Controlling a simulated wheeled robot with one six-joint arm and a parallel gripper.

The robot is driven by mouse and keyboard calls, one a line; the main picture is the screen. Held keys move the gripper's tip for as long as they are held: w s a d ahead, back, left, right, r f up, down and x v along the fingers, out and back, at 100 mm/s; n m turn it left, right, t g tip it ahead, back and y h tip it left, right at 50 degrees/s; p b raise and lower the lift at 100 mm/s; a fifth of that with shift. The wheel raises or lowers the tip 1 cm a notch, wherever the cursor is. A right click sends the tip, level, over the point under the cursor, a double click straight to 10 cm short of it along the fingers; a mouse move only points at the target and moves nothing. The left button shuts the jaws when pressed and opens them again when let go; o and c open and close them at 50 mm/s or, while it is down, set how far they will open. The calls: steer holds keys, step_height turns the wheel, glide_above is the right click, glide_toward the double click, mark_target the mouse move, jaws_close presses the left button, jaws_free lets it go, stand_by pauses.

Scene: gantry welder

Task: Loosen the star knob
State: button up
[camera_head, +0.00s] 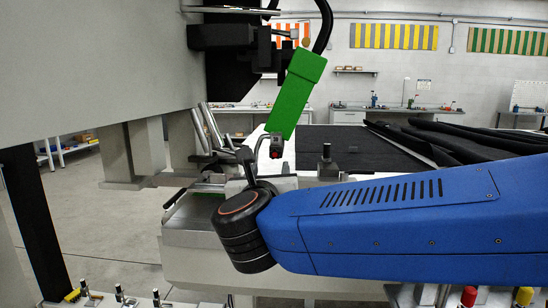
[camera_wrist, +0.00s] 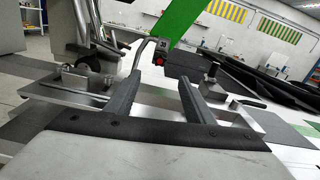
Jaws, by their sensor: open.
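My gripper (camera_wrist: 161,78) is open in the wrist view. Its two dark fingers stand apart, with nothing held between them. In the head view it is mostly hidden behind the black end of my blue arm. I cannot clearly make out a star knob. A dark rounded part (camera_wrist: 88,63), partly covered by steel tubes, lies left of my fingers in the wrist view; its shape is too small to tell. A black upright post (camera_wrist: 212,72) stands beyond the right finger, and also shows in the head view (camera_head: 327,158). My fingers appear apart from both.
A green block (camera_head: 296,92) hangs over the work area, with a small box with a red button (camera_wrist: 160,59) below it. Steel tubes (camera_wrist: 80,25) stand at left. Black folded covers (camera_head: 450,140) lie at right. Open floor (camera_head: 90,220) is at left.

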mark_target(275, 153)
steer(key=w, duration=1.4)
steer(key=shift+d, duration=0.25)
steer(key=shift+s, duration=0.1)
steer(key=c, duration=1)
